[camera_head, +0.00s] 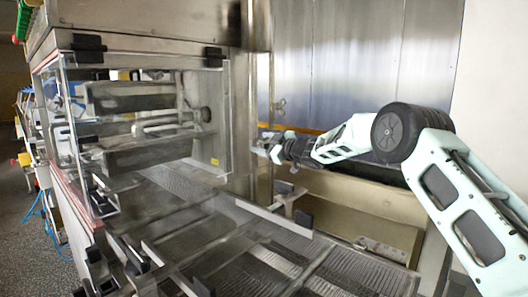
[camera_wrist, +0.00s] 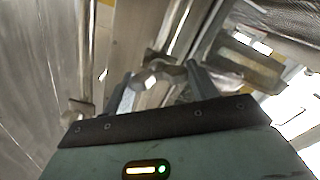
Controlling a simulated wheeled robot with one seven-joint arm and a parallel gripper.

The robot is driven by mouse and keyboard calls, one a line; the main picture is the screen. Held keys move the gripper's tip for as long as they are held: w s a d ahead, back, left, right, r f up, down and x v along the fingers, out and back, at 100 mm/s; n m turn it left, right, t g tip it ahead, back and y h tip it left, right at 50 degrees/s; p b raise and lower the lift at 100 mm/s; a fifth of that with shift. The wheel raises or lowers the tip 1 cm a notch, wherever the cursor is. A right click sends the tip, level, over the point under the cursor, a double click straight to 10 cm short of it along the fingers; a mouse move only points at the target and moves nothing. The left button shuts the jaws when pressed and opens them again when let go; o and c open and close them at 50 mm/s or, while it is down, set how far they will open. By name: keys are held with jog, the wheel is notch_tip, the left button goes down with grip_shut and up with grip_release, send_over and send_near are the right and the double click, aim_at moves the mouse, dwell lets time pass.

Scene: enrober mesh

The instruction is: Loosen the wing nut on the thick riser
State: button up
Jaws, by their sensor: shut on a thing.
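My gripper (camera_head: 264,147) reaches in from the right, beside the upright metal pipes at the machine's right side. In the wrist view, my gripper (camera_wrist: 163,86) has its two fingers on either side of a shiny metal wing nut (camera_wrist: 160,73) and is shut on it. A thick round metal riser (camera_wrist: 186,28) runs up behind this nut. In the head view, the held nut is hidden or too small to make out at my fingertips. Another wing-shaped fitting (camera_head: 278,105) shows above my gripper, and a similar metal fitting (camera_wrist: 76,108) shows at the left in the wrist view.
The enrober's wire mesh belt (camera_head: 330,272) and frame bars lie below and left of my gripper. A clear guard panel (camera_head: 78,135) stands at the left. A steel trough (camera_head: 345,190) lies under my arm, with a metal wall (camera_head: 345,60) behind.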

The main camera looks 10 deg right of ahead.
jog(key=n+b, duration=0.1)
jog(key=n, duration=0.1)
jog(key=n+b, duration=0.4)
jog(key=shift+a+f, duration=0.15)
jog(key=shift+f, duration=0.2)
jog(key=shift+s+n+b, duration=0.1)
jog(key=shift+n+b, duration=1.8)
jog(key=shift+n, duration=0.6)
jog(key=o, duration=1)
jog(key=b+v, duration=0.2)
jog(key=v, duration=1.5)
jog(key=shift+s+b, duration=0.15)
jog(key=shift+b, duration=0.2)
jog(key=shift+r, duration=0.15)
